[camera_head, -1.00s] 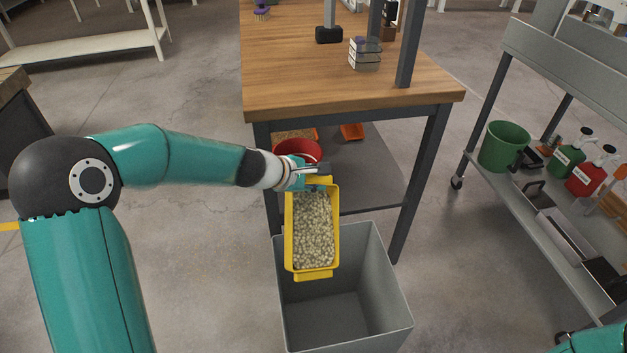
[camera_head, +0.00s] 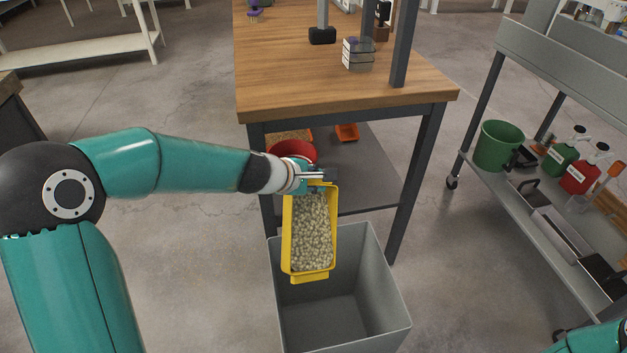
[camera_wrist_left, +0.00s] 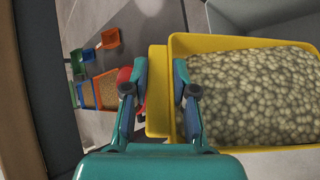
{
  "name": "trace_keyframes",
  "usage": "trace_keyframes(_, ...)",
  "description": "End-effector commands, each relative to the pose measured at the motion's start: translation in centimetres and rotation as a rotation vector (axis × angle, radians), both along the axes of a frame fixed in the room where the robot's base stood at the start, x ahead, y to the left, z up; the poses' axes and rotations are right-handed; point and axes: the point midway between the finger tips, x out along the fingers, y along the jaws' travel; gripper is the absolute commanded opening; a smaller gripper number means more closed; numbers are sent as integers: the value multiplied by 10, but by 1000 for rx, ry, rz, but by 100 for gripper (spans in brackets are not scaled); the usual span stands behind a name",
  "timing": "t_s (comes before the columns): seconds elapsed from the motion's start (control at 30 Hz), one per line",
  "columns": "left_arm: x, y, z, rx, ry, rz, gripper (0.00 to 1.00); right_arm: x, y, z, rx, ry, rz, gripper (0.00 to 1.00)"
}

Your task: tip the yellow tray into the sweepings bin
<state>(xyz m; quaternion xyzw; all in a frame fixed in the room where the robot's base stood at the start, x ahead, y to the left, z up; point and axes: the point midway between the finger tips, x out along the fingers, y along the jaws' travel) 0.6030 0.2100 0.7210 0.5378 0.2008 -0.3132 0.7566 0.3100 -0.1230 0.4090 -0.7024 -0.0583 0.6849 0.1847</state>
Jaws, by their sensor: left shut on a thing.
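The yellow tray (camera_head: 289,240) is full of pale beige pellets and hangs over the far left part of the open grey sweepings bin (camera_head: 385,300). My left gripper (camera_head: 318,182) is shut on the tray's far end. In the left wrist view my left gripper (camera_wrist_left: 158,95) has its fingers at the end lip of the yellow tray (camera_wrist_left: 158,120), with the pellets still inside. The bin's floor, where I see it, looks bare; the tray hides part of its inside. My right gripper is not in view; only a bit of teal arm shows at the lower right corner.
A wooden workbench (camera_head: 330,85) stands just behind the bin, with a red bowl (camera_head: 292,150) and orange trays (camera_head: 347,132) on its lower shelf. A grey cart (camera_head: 520,200) with a green bucket (camera_head: 497,146) stands at the right. Floor is clear between bin and cart.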

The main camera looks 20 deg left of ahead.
Motion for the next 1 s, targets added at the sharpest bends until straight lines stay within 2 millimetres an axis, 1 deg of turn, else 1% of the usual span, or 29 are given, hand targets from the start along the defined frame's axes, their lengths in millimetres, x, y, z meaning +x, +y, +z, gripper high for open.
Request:
trace_keyframes(0.57,-2,-4,3,23,-12,0,0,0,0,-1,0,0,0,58)
trace_keyframes(1.0,-7,-18,9,98,-42,-2,0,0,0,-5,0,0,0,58)
